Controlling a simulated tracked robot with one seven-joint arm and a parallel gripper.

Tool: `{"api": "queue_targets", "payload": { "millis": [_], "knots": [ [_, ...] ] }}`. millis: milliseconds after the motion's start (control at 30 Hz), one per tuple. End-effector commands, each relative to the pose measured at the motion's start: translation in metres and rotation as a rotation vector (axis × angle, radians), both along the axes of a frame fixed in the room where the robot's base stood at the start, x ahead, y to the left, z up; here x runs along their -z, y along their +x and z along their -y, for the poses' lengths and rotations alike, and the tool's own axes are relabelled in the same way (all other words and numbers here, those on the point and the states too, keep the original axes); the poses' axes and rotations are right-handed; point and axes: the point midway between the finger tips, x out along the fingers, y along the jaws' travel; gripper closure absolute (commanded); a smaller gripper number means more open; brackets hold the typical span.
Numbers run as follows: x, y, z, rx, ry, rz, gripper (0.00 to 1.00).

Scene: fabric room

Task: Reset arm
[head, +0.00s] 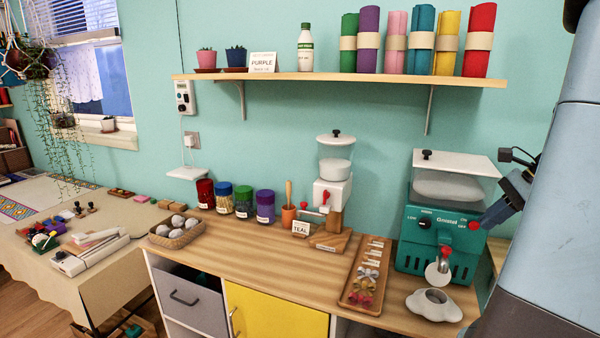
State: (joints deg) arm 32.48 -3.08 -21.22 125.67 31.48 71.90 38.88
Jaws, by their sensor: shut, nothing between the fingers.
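My arm (560,200) fills the right edge of the head view as a large blue-grey link. My gripper (487,220) shows as a small dark blue part beside this link, in front of the right side of the green machine. It is shut and holds nothing. It points down and left, close in the picture to a red knob; I cannot tell the gap. Part of the wrist is hidden behind the arm link.
A wooden counter (290,258) bears a green machine (440,238), a white grinder (333,180), lidded jars (245,202), a wooden tray (350,295) and a basket (160,236). A shelf (340,79) above holds several fabric rolls. A cloth-covered table (105,265) stands left.

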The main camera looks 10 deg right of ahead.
Motion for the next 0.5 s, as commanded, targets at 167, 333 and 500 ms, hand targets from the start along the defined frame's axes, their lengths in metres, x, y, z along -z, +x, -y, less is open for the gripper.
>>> {"api": "queue_targets", "payload": {
  "millis": [167, 333, 500],
  "knots": [
    [-0.017, 0.000, -0.064, -0.316, -0.179, 0.091, 1.00],
    [-0.028, -0.008, -0.115, -0.611, -0.354, 0.182, 1.00],
    [-0.037, -0.022, -0.159, -0.903, -0.536, 0.279, 1.00]
  ]
}}
